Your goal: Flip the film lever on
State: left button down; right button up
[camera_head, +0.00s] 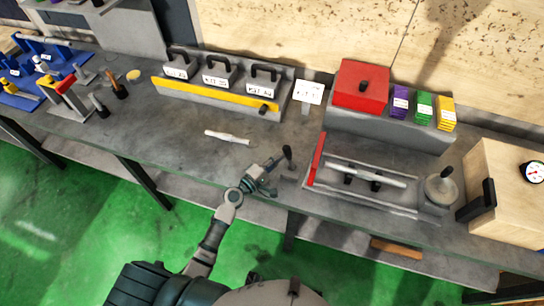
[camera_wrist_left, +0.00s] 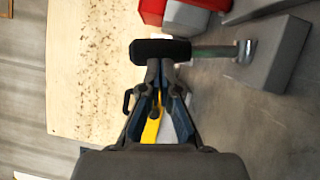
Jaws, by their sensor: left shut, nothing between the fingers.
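A lever with a black grip (camera_head: 287,152) stands near the front of the bench, just left of the grinder fixture. In the left wrist view its black grip (camera_wrist_left: 160,50) lies across the picture, on a greenish metal rod that runs right to a pivot on a grey block (camera_wrist_left: 275,58). My left gripper (camera_head: 281,160) is shut and empty beside the grip. In the wrist view the fingertips of the left gripper (camera_wrist_left: 160,64) are right at the grip's edge; I cannot tell whether they touch. My right gripper is not in view.
The grinder fixture with a red plate (camera_head: 317,158) and a rod lies right of the lever. A white spindle-shaped part (camera_head: 229,137) lies on the bench. Behind are a rack with black-handled blocks (camera_head: 218,77), a white card (camera_head: 309,93) and a red box (camera_head: 361,85).

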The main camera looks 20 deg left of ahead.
pick_arm(q)
jog(key=d+r+m+g+y+p, duration=0.1)
jog(key=d+m+g+p, duration=0.1)
jog(key=d+m+p, duration=0.2)
jog(key=d+p, duration=0.2)
jog(key=p, duration=0.2)
jog(key=shift+r+p, duration=0.2)
jog(key=shift+p, duration=0.1)
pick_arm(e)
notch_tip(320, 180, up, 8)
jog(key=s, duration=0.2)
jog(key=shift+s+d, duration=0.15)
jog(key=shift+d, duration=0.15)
pick_arm(q)
jog(key=shift+s+d, duration=0.1)
jog(key=shift+d, duration=0.1)
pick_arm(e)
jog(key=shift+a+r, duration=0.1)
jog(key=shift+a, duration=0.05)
pick_arm(q)
jog(key=shift+d, duration=0.15)
jog(key=shift+r, duration=0.1)
